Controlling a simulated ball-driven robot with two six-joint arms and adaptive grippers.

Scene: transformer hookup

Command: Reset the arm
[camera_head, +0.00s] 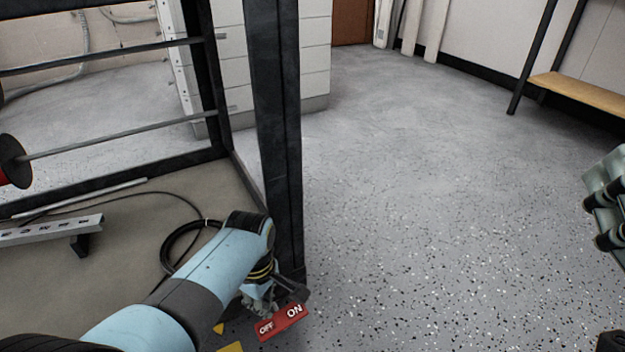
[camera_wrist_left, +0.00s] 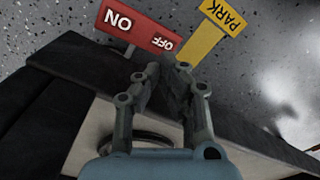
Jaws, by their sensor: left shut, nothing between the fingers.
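My left gripper (camera_head: 262,303) is at the foot of the dark frame post, just above a red sign (camera_head: 282,322) that reads OFF and ON. In the left wrist view the gripper (camera_wrist_left: 165,85) is shut and empty. Its fingers point at the red sign (camera_wrist_left: 140,28) and a yellow sign (camera_wrist_left: 210,32) marked PARK. I cannot tell whether the fingertips touch either sign. In the head view only yellow bits show below the gripper. My right gripper is not in view.
The dark post (camera_head: 280,110) stands right beside my left wrist. A black cable (camera_head: 178,243) and a grey slotted rail (camera_head: 40,230) lie on the bench (camera_head: 60,282) behind my arm. Open speckled floor (camera_head: 430,200) lies to the right. A wooden-topped bench (camera_head: 585,92) stands at far right.

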